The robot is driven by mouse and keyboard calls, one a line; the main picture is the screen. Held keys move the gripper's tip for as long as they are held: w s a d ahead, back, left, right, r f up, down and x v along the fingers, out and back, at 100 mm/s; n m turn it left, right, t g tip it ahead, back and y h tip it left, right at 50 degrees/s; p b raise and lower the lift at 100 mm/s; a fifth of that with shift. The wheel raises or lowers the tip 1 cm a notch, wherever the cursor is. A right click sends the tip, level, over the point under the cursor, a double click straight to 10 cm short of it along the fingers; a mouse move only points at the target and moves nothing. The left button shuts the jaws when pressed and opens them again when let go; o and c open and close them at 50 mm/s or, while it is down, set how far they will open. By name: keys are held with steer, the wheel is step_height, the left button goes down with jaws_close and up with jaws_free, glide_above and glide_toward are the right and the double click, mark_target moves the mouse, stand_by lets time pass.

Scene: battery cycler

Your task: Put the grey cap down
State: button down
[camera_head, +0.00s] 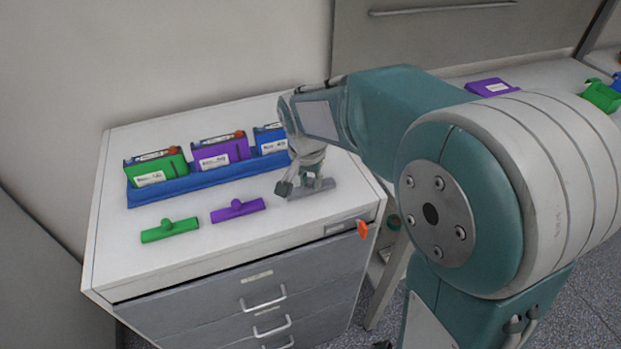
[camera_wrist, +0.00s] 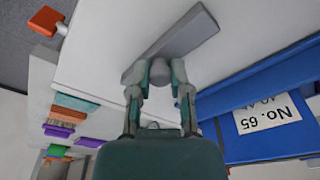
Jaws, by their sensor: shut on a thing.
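The grey cap (camera_head: 312,189) is a flat bar with a round knob, at the right front of the white cabinet top. It also shows in the wrist view (camera_wrist: 190,40). My gripper (camera_head: 302,182) points down over it, with both fingers shut on the knob, as the wrist view (camera_wrist: 160,75) shows. The cap is at or very near the cabinet top; I cannot tell whether it touches. To its left lie a purple cap (camera_head: 238,210) and a green cap (camera_head: 170,231), both knob up.
Behind the caps, a blue tray (camera_head: 195,186) holds green (camera_head: 157,169), purple (camera_head: 220,151) and blue (camera_head: 270,138) batteries. The white cabinet top (camera_head: 115,262) is bare at the front left. An orange tag (camera_head: 362,229) sticks out at the cabinet's front right edge.

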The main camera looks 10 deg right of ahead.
steer(key=c, duration=0.6)
jaws_free()
steer(key=r, duration=0.4)
steer(key=s+r, duration=0.1)
steer(key=r, duration=0.3)
steer(key=a+r, duration=0.1)
steer(key=r, duration=0.3)
steer(key=shift+s, duration=0.3)
